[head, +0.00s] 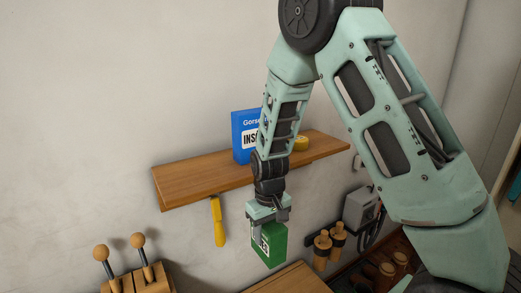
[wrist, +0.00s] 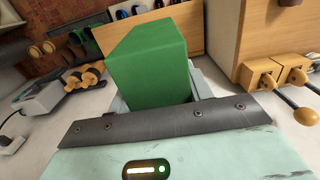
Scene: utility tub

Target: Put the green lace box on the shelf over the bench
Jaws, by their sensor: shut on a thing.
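My gripper (head: 268,216) is shut on the green lace box (head: 270,246), which hangs below it in the head view. In the wrist view the green box (wrist: 145,65) fills the middle, with the gripper's edge in front of it; the fingertips are mostly hidden. The wooden shelf (head: 185,181) is fixed to the wall. In the head view the box appears lower than the shelf and in front of it, apart from it. Part of the shelf is hidden behind my arm.
On the shelf stand a blue box (head: 243,130), partly behind my arm, and a yellow roll (head: 301,143). The shelf's left part is bare. A yellow-handled tool (head: 217,222) hangs below it. A grey device (head: 360,208) is on the right.

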